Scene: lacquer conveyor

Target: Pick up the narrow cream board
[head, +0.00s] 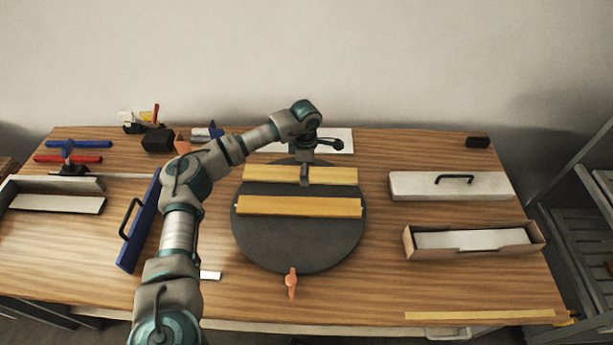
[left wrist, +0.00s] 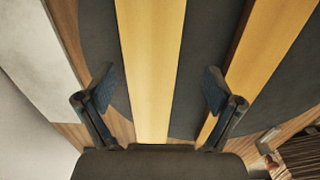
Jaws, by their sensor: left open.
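A narrow pale yellow-cream board (head: 335,175) lies across the back of a dark round turntable (head: 300,255). In the left wrist view this board (left wrist: 152,50) runs between my spread fingers. My left gripper (head: 304,176) points down over the middle of the board, open and empty, with one finger on each side of it as seen from the wrist (left wrist: 158,88). I cannot tell how far down the fingertips reach. A second, similar yellow board (head: 300,206) lies parallel in front, apart from the first; it also shows in the left wrist view (left wrist: 268,45). My right gripper is not in view.
A white sheet (head: 340,139) lies behind the turntable. An orange peg (head: 291,284) stands at its front edge. A blue handled panel (head: 140,220) is at left, near my arm. A handled pale lid (head: 450,186) and an open box (head: 525,242) are at right.

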